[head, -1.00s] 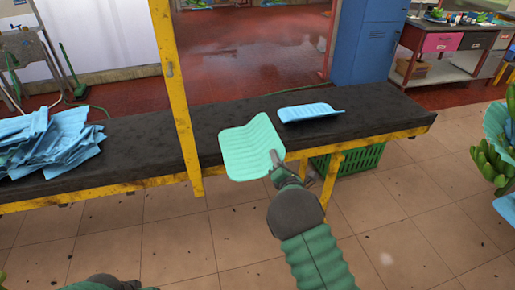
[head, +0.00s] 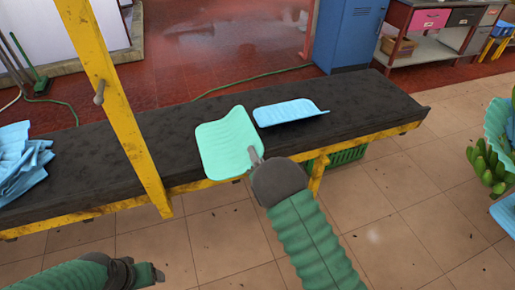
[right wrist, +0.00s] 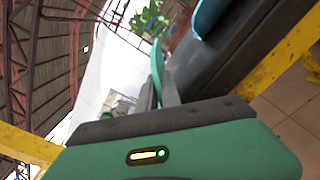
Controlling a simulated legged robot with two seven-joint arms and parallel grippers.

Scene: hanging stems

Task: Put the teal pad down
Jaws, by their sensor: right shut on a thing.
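The teal pad (head: 226,142) is a ribbed, curved sheet at the front edge of the black-topped table (head: 365,108). In the right wrist view the pad (right wrist: 158,65) shows edge-on between the fingers. My left gripper (head: 155,274) is low at the left, in front of the table and away from the pad; its jaw opening is unclear.
A light blue pad (head: 290,112) lies on the table just right of the teal one. A blue pile (head: 20,160) lies at the far left. A yellow post (head: 115,100) stands at the table's front. The table's right part is clear. A green crate (head: 347,156) is underneath.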

